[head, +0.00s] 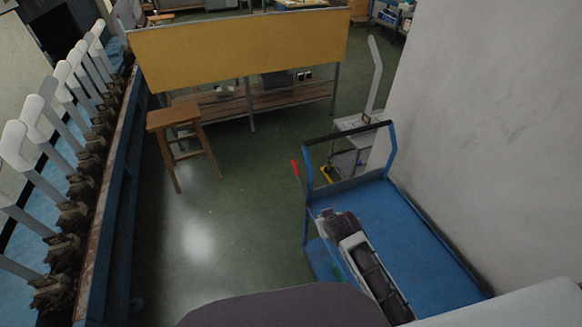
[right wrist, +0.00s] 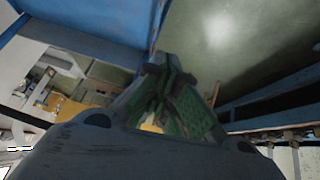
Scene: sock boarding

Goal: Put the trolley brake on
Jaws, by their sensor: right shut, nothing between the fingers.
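The trolley (head: 425,235) has a blue deck and a blue, black-topped push handle (head: 350,132); it stands at the right beside the wall. A red lever (head: 296,170) sticks up at the left outside the handle, tilted slightly; I take it for the brake. My right gripper (head: 326,214) is over the trolley's near-left part, below and to the right of the lever and apart from it. In the right wrist view its greenish fingers (right wrist: 160,90) are shut and empty. The trolley's blue surface (right wrist: 100,20) shows there at upper left. My left gripper is out of view.
The grey wall (head: 490,130) closes in the trolley's right side. A wooden stool (head: 172,118) and a yellow-panelled bench (head: 240,48) stand beyond. A row of white sock forms (head: 40,120) lines the left. The green floor (head: 220,220) between is clear.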

